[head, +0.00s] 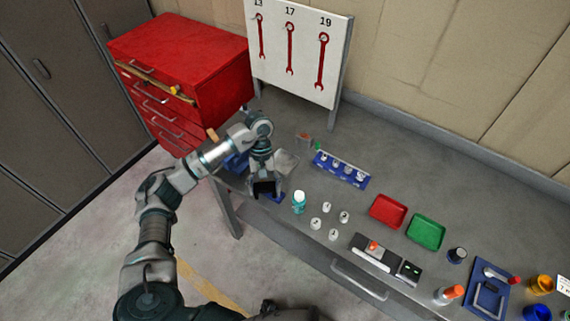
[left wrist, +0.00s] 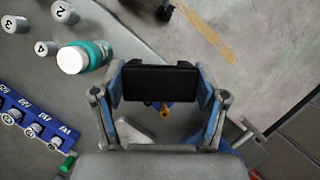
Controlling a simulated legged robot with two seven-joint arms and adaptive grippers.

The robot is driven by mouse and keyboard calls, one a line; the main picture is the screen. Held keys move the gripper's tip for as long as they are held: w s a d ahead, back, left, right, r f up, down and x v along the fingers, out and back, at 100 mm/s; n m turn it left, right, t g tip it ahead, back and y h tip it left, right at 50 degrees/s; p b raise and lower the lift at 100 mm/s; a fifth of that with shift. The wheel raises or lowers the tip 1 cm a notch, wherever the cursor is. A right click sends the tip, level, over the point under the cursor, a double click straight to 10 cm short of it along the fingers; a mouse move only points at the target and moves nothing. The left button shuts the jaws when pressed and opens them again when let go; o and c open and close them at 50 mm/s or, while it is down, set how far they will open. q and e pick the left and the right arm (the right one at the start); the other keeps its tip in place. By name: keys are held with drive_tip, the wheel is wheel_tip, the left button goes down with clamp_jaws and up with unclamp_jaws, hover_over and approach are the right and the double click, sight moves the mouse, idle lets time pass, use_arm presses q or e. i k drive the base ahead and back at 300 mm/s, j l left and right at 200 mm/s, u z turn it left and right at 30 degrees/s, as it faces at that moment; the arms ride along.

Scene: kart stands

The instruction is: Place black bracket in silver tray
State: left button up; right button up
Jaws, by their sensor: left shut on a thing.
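My left gripper (head: 264,190) is shut on the black bracket (left wrist: 160,82), which spans between its two fingers in the left wrist view. In the head view the bracket (head: 265,187) hangs below the wrist, near the front edge of the workbench. A silver tray (head: 287,161) appears to lie on the bench just behind and right of the gripper, partly hidden by my arm. A pale grey shape (left wrist: 125,135) below the gripper in the wrist view may be part of it. My right gripper is not in view.
A teal bottle with a white cap (head: 299,203) stands close to the right of the gripper. Several small numbered weights (head: 327,207) and a blue holder (head: 341,169) are further right. Red (head: 388,211) and green (head: 426,232) trays lie beyond. A red drawer cabinet (head: 185,65) stands behind left.

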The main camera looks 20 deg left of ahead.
sight(283, 163)
drive_tip(key=i+j+z, duration=0.15)
drive_tip(key=j+z, duration=0.2)
drive_tip(key=i+j+z, duration=0.1)
drive_tip(key=j+z, duration=0.55)
drive_tip(key=j, duration=0.2)
